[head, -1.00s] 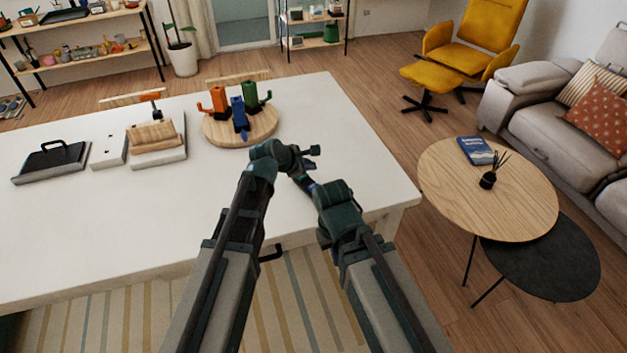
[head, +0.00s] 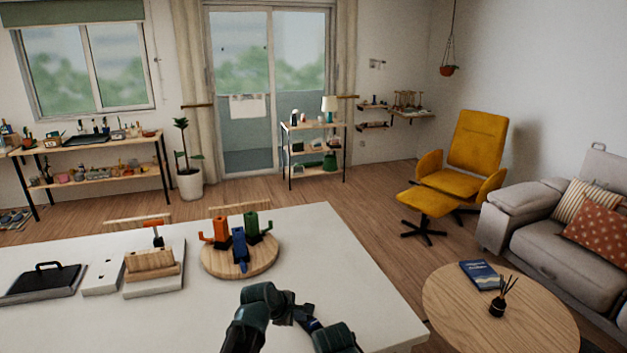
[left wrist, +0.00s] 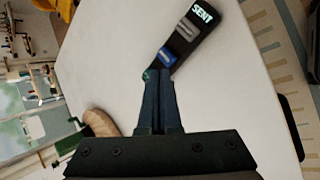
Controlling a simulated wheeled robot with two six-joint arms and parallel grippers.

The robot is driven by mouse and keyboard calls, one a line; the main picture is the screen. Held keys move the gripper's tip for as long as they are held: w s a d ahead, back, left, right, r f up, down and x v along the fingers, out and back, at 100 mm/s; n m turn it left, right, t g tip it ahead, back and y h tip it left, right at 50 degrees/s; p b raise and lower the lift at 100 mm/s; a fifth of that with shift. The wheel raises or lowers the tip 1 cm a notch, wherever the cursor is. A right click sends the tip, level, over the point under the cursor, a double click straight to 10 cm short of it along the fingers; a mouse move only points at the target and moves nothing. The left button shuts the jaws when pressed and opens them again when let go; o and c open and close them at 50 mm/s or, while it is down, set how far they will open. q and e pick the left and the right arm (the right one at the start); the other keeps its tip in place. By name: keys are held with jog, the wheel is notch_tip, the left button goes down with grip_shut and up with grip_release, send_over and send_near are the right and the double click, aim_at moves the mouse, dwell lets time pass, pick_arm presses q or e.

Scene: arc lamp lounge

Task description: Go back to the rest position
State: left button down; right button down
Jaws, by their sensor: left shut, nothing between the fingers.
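My left gripper (head: 308,321) is over the right part of the white table (head: 330,255) in the head view, at the bottom of the picture. In the left wrist view its fingers (left wrist: 155,85) are together, with nothing between them.
A round wooden board (head: 262,267) with orange, green and blue pieces stands just beyond my left arm. A wooden block on a white base (head: 155,275) and a black-handled tray (head: 42,283) are at left. A round coffee table (head: 450,305) stands at right.

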pick_arm(q)
jog(key=s+a+f+m+g, duration=0.1)
jog(key=s+a+m, duration=0.1)
jog(key=s+a+f+m+g+y, duration=0.1)
jog(key=s+a+m, duration=0.1)
jog(key=s+m, duration=0.1)
jog(key=s+a+f+m+y, duration=0.1)
jog(key=s+a+m, duration=0.1)
jog(key=s+m, duration=0.1)
jog(key=shift+s+a+f+g, duration=0.1)
jog(key=shift+s+a+g, duration=0.1)
jog(key=shift+a+g, duration=0.2)
jog(key=s+a+f+m+g+y, duration=0.2)
jog(key=s+a+m+g+y, duration=0.1)
jog(key=s+a+m, duration=0.5)
jog(key=s+d+m, duration=0.3)
jog(key=s+d, duration=0.3)
jog(key=d, duration=0.6)
jog(key=shift+s+d+r+m+g+y, duration=0.15)
jog(key=shift+s+r+m+g+y, duration=0.15)
jog(key=shift+m+g+y, duration=0.1)
